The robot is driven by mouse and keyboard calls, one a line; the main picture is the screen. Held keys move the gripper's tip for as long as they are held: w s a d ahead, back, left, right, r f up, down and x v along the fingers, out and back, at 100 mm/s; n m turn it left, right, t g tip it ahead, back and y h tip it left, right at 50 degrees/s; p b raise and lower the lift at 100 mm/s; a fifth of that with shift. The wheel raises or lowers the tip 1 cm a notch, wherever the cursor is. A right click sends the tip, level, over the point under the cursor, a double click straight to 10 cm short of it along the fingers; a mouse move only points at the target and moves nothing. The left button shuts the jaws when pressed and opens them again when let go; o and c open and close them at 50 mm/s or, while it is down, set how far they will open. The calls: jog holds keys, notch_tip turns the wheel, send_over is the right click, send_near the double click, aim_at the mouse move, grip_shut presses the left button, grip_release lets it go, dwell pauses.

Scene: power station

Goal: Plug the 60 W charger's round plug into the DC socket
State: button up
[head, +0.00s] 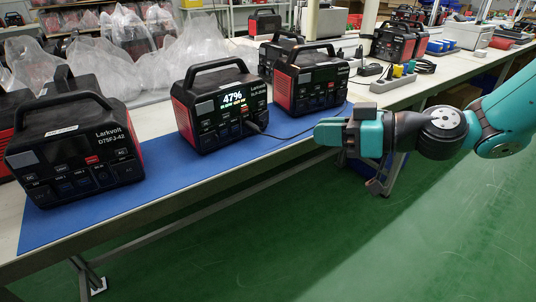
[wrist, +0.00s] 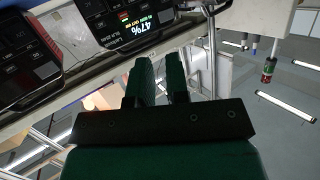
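The middle power station (head: 220,108) stands on the blue mat with its screen lit at 47%. It also shows in the wrist view (wrist: 104,25). A thin black cable (head: 285,138) runs from the lower right of its front, where a small plug appears seated in a socket. The cable passes rightward behind my gripper (head: 322,132). A black charger brick (head: 370,69) lies farther back on the table; its label is unreadable. My gripper is at the table's front edge, right of the station and apart from it. In the wrist view its fingers (wrist: 160,72) are parted by a narrow, empty gap.
A dark-screened Larkvolt station (head: 70,145) stands left on the mat (head: 150,195); another (head: 310,80) stands behind right. A grey power strip (head: 393,83) with coloured plugs lies at the right. Clear plastic bags (head: 130,70) lie behind. Green floor is free in front.

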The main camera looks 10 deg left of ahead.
jog(key=w+d+f+m+t+b, duration=0.1)
jog(key=w+d+f+t+b, duration=0.25)
jog(key=w+f, duration=0.3)
jog(key=y+p, duration=0.1)
jog(key=p, duration=1)
send_near(263, 121)
jog(key=shift+t, duration=0.35)
jog(key=p+x, duration=0.2)
jog(key=x, duration=0.6)
jog(key=shift+a+f, duration=0.2)
jog(key=shift+a, duration=0.1)
jog(key=shift+c, duration=0.2)
grip_shut()
